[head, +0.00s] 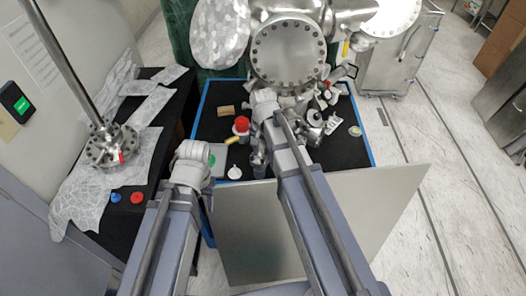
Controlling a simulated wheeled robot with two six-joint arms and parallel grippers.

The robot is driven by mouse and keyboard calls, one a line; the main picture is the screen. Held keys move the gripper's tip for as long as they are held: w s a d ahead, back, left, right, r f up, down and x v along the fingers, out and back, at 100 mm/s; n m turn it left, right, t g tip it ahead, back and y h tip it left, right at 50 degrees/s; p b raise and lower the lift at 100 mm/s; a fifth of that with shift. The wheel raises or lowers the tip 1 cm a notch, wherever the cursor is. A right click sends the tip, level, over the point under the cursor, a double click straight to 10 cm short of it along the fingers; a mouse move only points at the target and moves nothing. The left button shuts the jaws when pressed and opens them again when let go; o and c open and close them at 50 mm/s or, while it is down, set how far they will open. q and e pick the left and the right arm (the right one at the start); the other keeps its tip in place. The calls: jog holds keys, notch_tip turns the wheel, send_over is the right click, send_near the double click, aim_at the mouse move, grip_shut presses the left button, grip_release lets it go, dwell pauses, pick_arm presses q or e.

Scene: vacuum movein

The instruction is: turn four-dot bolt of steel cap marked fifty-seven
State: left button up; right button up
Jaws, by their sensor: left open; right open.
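A large round steel cap (288,52) with a ring of bolts stands upright at the top centre, on the vacuum chamber. I cannot make out a number or dots on it at this size. My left gripper (195,153) is open at the left front of the black table, well apart from the cap. My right gripper (264,98) is open just below the cap's lower left edge, near the small fittings. The fingertips of both are small and partly hidden by my wrists, and I see nothing held.
Small steel fittings (312,128), a red-capped piece (241,124) and a tape roll (354,131) crowd the black table (350,150). A grey panel (375,215) leans in front. A flange with a rod (112,146) stands on foil at left. A steel cart (400,60) stands behind right.

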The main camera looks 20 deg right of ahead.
aim_at(263, 158)
notch_tip(263, 158, up, 6)
jog(key=p, duration=0.4)
jog(key=shift+f+p, duration=0.15)
jog(key=shift+p, duration=0.2)
jog(key=shift+f, duration=0.1)
jog(key=n, duration=0.7)
jog(key=shift+n, duration=0.4)
jog(key=n, duration=0.5)
jog(key=shift+f, duration=0.1)
jog(key=n, duration=0.5)
jog(key=shift+f+b, duration=0.1)
jog(key=shift+b, duration=0.2)
